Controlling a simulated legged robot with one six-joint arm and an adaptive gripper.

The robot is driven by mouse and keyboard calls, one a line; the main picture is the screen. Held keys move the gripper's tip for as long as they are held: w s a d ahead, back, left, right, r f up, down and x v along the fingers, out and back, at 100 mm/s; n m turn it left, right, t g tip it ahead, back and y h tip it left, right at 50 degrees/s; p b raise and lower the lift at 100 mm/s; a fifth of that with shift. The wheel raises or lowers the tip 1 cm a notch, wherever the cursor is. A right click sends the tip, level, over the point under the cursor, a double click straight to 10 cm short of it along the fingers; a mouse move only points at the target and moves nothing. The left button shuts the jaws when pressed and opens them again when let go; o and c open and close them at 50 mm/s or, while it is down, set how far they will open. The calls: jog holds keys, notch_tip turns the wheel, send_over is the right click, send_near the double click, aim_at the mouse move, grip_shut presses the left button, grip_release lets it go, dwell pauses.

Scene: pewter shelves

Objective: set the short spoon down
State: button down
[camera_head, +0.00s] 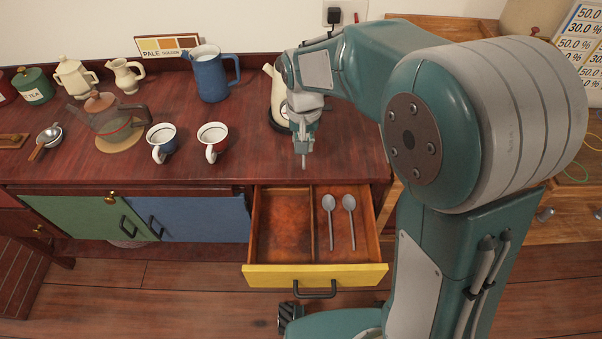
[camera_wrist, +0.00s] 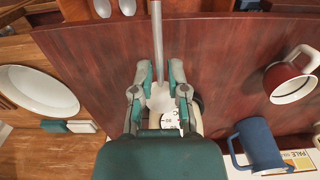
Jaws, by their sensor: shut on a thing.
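My gripper (camera_head: 303,138) is above the dark red counter, just behind the open drawer. In the wrist view my gripper (camera_wrist: 160,78) is shut on the short spoon (camera_wrist: 157,40), seen as a thin grey rod between the fingers.
The yellow-fronted drawer (camera_head: 315,275) is open, with two grey spoons (camera_head: 328,205) (camera_head: 349,204) in its right compartment; its left compartment looks empty. A cream kettle (camera_head: 277,95) stands behind my gripper. Mugs (camera_head: 212,137) (camera_head: 161,138) and a blue jug (camera_head: 212,78) stand left.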

send_over(283, 232)
notch_tip(283, 232, down, 7)
notch_tip(283, 232, down, 13)
jog(key=shift+s+f, duration=0.1)
jog(key=shift+f, duration=2.35)
jog(key=shift+f, duration=0.2)
jog(key=c, duration=0.6)
grip_release()
jog(key=shift+c, duration=0.2)
